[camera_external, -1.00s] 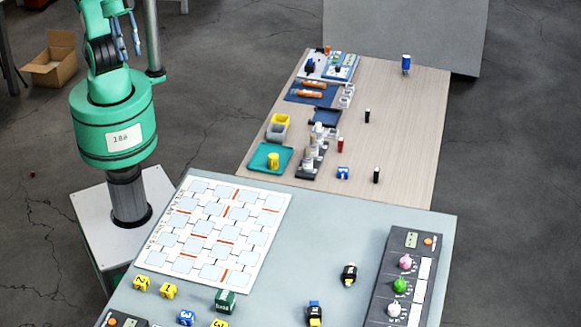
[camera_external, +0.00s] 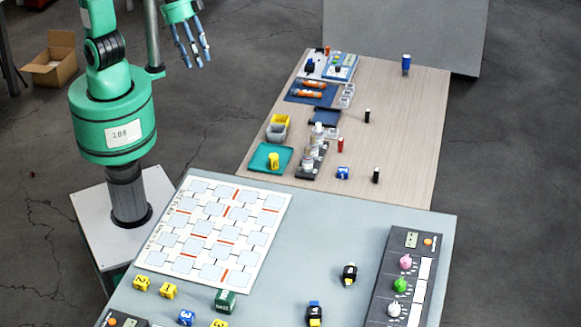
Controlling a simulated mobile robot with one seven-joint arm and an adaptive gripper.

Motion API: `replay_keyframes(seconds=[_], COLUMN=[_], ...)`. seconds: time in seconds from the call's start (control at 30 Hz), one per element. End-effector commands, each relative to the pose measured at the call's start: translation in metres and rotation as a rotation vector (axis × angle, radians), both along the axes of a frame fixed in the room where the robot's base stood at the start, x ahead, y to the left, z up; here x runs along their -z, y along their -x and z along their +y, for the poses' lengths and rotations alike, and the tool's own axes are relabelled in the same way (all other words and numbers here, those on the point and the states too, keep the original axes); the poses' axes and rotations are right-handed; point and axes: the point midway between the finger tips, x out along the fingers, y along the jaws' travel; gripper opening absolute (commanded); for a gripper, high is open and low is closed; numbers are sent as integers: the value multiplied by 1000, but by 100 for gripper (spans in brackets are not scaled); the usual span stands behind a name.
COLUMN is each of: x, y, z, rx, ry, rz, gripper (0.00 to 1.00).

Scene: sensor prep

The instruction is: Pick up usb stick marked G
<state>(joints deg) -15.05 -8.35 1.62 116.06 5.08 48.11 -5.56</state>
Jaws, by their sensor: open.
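I cannot make out a letter G on anything at this size. Small upright stick-like pieces stand on the wooden table (camera_external: 420,130): a black one (camera_external: 367,116), a red one (camera_external: 340,145) and another black one (camera_external: 376,175). I cannot tell whether any is the USB stick. My gripper (camera_external: 192,55) is open and empty, fingers pointing down, over the floor to the left of the wooden table and well apart from these pieces.
A grey table (camera_external: 330,235) in front holds a white grid board (camera_external: 222,230), numbered yellow and blue cubes, a green block (camera_external: 225,300) and a dark knob panel (camera_external: 390,275). The wooden table's left side carries trays, bottles and a teal tray (camera_external: 260,160); its right side is mostly clear.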

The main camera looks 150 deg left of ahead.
Motion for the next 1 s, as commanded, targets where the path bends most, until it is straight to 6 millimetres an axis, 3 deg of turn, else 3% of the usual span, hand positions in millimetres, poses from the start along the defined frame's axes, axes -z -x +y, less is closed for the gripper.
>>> replay_keyframes(seconds=[0.1,0.47,0.77,1.0], x=[7,41,86,132], y=[-26,-93,-136,-160], z=[28,117,198,266], rx=[-37,-138,-223,-288], ry=[-1,-5,-6,-7], rz=[14,46,74,96], gripper=[41,41,41,41])
